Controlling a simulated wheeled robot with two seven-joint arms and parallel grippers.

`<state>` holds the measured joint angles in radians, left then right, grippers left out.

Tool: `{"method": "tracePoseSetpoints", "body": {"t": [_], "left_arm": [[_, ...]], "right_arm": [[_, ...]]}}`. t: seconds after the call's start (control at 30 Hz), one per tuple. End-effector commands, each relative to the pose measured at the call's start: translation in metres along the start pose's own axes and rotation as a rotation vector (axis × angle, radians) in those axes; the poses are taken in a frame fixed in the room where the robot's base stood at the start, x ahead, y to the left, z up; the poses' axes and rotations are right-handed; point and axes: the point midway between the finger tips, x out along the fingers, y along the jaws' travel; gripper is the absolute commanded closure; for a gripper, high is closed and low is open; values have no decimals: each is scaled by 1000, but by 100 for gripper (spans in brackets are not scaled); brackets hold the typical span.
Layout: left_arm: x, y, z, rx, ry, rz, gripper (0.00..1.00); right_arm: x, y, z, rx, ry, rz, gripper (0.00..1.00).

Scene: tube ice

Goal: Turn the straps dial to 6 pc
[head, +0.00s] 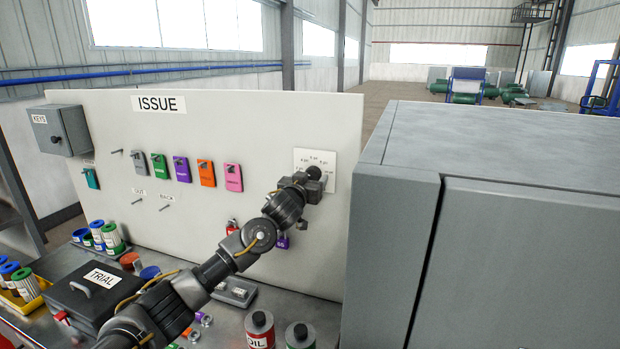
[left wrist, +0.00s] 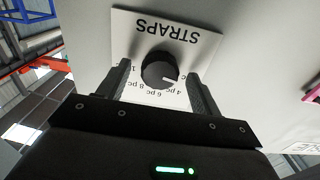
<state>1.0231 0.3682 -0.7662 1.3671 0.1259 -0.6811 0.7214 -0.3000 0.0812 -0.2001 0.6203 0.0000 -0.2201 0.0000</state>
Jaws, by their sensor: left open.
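The straps dial is a black round knob (left wrist: 160,70) on a white plate (left wrist: 185,38) marked STRAPS, upside down in the left wrist view. Its white pointer mark faces right and slightly down, near the 4 pc label; the 6 pc label (left wrist: 158,95) is below the knob. In the head view the plate (head: 302,157) is on the panel's right side, with the knob (head: 314,172) partly hidden by my gripper. My left gripper (head: 313,184) is open, with one finger on each side of the knob. I cannot tell whether the fingers touch it. My right gripper is out of view.
A tall grey cabinet (head: 480,145) stands close to the right of the dial. Coloured tags, including a pink one (head: 233,177), hang on the ISSUE panel (head: 250,120). On the bench are a TRIAL box (head: 90,292), an oil can (head: 260,332) and coloured tubes.

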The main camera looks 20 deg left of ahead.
Motion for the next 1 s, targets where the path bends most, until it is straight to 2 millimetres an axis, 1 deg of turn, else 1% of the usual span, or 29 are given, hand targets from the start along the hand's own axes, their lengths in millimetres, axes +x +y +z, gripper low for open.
{"method": "tracePoseSetpoints", "body": {"t": [0.1, 0.43, 0.77, 1.0], "left_arm": [[0, 0, 0, 0, 0, 0, 36], [0, 0, 0, 0, 0, 0, 80], [0, 0, 1, 48, 0, -1, 80], [0, 0, 3, 202, 2, 0, 80]], "right_arm": [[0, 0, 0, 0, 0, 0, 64], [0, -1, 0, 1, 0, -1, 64], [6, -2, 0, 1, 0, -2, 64], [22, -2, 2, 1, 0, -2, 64]]}}
